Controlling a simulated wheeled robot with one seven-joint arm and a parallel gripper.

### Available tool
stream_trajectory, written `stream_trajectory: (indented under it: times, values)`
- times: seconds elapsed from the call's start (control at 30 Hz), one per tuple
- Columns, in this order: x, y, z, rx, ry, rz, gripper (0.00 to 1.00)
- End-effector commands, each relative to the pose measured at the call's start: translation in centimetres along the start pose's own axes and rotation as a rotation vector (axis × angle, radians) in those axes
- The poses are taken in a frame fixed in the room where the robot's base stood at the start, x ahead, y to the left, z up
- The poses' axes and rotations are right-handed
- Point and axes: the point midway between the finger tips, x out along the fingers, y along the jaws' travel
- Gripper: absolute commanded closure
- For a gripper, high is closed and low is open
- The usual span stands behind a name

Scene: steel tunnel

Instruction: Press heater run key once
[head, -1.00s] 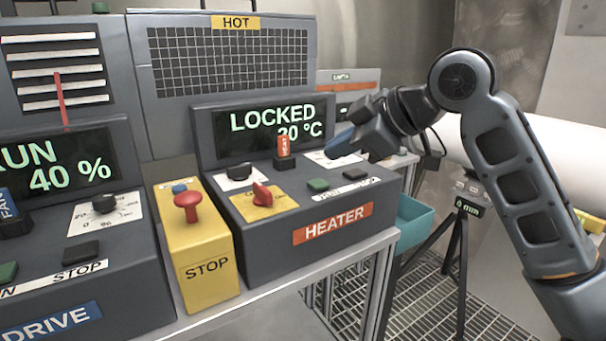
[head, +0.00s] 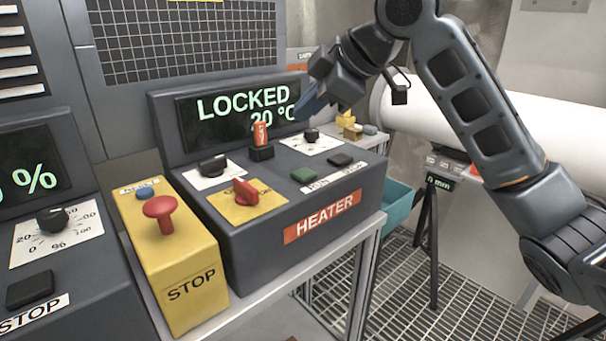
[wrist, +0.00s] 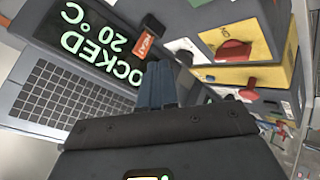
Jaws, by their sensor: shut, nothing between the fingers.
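The heater box (head: 250,240) stands on the bench with an orange HEATER label. Its display (head: 240,108) reads LOCKED and 20 °C. The green run key (head: 304,175) sits on the sloped top beside a black stop key (head: 340,160). My gripper (head: 308,104) is shut and empty, with blue fingertips in front of the display's right end, above the panel. In the wrist view the shut fingers (wrist: 158,85) point at the panel near the orange-red heat switch (wrist: 143,43). I cannot make out the green key in the wrist view.
A red rotary knob (head: 245,192) on a yellow plate, a black knob (head: 212,165) and a white-plated dial (head: 312,135) share the panel. A yellow stop box (head: 185,260) with a red mushroom button stands left. A teal bin (head: 396,203) is at right.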

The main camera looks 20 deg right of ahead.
Motion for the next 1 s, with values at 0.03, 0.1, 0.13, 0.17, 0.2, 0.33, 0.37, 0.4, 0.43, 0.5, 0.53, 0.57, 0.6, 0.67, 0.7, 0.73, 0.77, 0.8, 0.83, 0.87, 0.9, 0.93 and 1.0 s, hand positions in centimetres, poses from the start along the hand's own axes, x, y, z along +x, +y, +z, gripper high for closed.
stream_trajectory:
  times: [0.03,0.1,0.13,0.17,0.2,0.33,0.37,0.4,0.43,0.5,0.53,0.57,0.6,0.67,0.7,0.73,0.77,0.8,0.83,0.87,0.9,0.93,1.0]
  values:
    - [0.5,-0.4,0.4,0.0,0.0,0.0,1.0]
    - [1.0,-0.7,0.8,0.001,0.0,0.0,1.0]
    - [1.2,-0.9,0.9,0.001,0.0,0.0,1.0]
    - [1.5,-1.1,1.1,0.001,0.0,0.0,1.0]
    - [1.8,-1.3,1.4,0.001,0.0,0.0,1.0]
    - [3.1,-2.3,2.2,0.0,0.0,0.0,1.0]
    - [3.4,-2.5,2.5,0.0,0.0,0.0,1.0]
    - [3.8,-2.8,2.7,0.0,0.0,0.0,1.0]
    - [4.0,-3.0,3.0,0.0,0.0,0.0,1.0]
    - [4.6,-3.4,3.3,0.001,0.001,-0.001,1.0]
    - [4.8,-3.5,3.4,0.001,0.001,-0.001,1.0]
    - [5.0,-3.6,3.6,0.001,0.001,0.0,1.0]
    - [5.2,-3.8,3.8,0.0,0.001,0.0,1.0]
    - [5.5,-4.0,4.0,0.0,0.001,0.0,1.0]
    - [5.6,-4.1,4.0,0.0,0.001,0.0,1.0]
    - [5.7,-4.1,4.1,0.0,0.001,0.0,1.0]
    - [5.7,-4.2,4.1,0.0,0.001,0.0,1.0]
    - [5.7,-4.2,4.1,0.0,0.001,0.0,1.0]
    - [5.7,-4.2,4.1,0.0,0.001,0.0,1.0]
    - [5.7,-4.2,4.1,0.0,0.001,0.0,1.0]
    - [5.7,-4.2,4.1,0.0,0.001,0.0,1.0]
    - [5.7,-4.2,4.1,0.0,0.001,0.0,1.0]
    - [5.7,-4.2,4.1,0.0,0.001,0.0,1.0]
